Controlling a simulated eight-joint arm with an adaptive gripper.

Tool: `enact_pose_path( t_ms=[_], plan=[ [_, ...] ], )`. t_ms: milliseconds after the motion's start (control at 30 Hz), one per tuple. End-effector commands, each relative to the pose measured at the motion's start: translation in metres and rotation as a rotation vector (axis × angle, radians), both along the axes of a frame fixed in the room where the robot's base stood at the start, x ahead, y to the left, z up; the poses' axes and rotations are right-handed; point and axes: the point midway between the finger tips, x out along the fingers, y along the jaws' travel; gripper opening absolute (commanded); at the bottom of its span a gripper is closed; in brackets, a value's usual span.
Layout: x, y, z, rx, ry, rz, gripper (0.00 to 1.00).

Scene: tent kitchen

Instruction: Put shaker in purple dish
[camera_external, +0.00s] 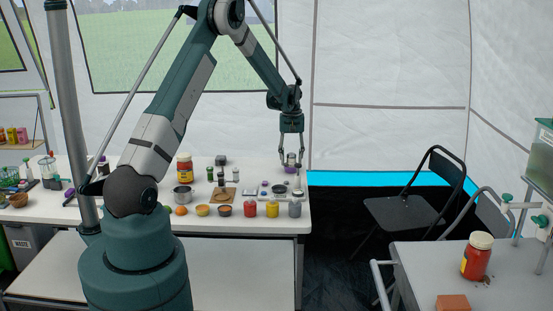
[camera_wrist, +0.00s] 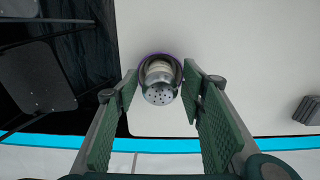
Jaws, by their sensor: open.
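The shaker (camera_wrist: 158,92), with a silver perforated cap, is between my gripper's fingers in the wrist view, with a gap on each side. The purple dish (camera_wrist: 142,61) shows as a dark rim around and behind it. The shaker looks to be within the dish's outline; its base is hidden. In the external view the shaker (camera_external: 291,158) appears upright just above the purple dish (camera_external: 291,170), near the table's right end. My gripper (camera_external: 291,152) points down over them. It is open, with a green finger on either side of the shaker.
Red, yellow and grey containers (camera_external: 272,209) line the front edge. A large jar (camera_external: 184,168) stands farther left. A dark chair (camera_external: 414,205) stands beyond the table's right edge.

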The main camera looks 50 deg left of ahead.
Motion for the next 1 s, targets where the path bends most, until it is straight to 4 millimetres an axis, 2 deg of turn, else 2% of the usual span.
enact_pose_path(
  t_ms=[167,367,800,1000],
  plan=[
    [0.000,0.000,0.003,0.000,0.000,0.000,0.40],
    [0.000,0.000,0.020,0.000,0.000,0.000,0.40],
    [0.000,0.000,0.087,0.000,0.000,0.000,0.40],
    [0.000,0.000,0.111,0.000,0.000,0.000,0.40]
  ],
)
